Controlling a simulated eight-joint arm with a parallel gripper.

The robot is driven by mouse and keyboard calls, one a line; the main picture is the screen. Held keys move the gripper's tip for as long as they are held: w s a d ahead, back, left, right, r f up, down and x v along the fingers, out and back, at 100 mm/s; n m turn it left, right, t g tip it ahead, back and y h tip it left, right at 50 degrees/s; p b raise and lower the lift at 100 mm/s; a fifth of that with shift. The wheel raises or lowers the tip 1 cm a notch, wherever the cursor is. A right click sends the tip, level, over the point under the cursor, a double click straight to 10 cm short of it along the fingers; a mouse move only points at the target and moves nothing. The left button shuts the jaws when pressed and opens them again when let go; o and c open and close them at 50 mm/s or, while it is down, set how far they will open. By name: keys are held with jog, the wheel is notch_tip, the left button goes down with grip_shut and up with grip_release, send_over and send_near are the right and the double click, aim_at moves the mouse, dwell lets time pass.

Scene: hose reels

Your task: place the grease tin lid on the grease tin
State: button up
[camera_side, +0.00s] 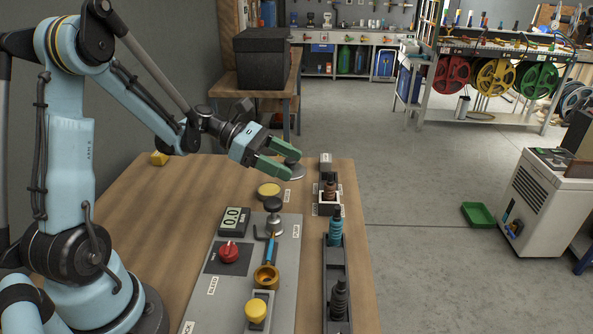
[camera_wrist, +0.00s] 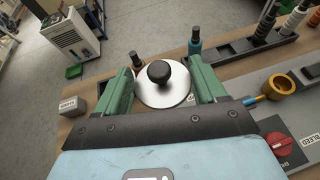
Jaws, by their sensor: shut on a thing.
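The grease tin lid, a silver disc with a black knob, is between the green fingers of my gripper (camera_side: 290,160). The lid (camera_side: 293,171) shows just under the fingertips in the side view, above the table's far part. In the wrist view the lid (camera_wrist: 165,94) looks level, with a finger on either side. My gripper (camera_wrist: 162,78) is shut on it. A low, round yellow-topped thing (camera_side: 268,190), which looks like the grease tin, stands on the table nearer the side camera than the lid. I cannot make it out in the wrist view.
A dark rack (camera_side: 336,262) with bottle-like pieces runs along the right. A small grey block (camera_side: 326,160) stands at the far right.

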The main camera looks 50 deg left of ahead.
jog(key=shift+s+d+m, duration=0.15)
jog(key=shift+d+m, duration=0.15)
jog(key=shift+d, duration=0.1)
send_over(264, 188)
jog(key=shift+g+h, duration=0.3)
notch_tip(264, 188, down, 7)
jog(key=shift+d+r, duration=0.1)
jog(key=shift+r, duration=0.05)
jog(key=shift+f, duration=2)
jog(key=shift+f, duration=0.1)
jog(key=o, duration=1)
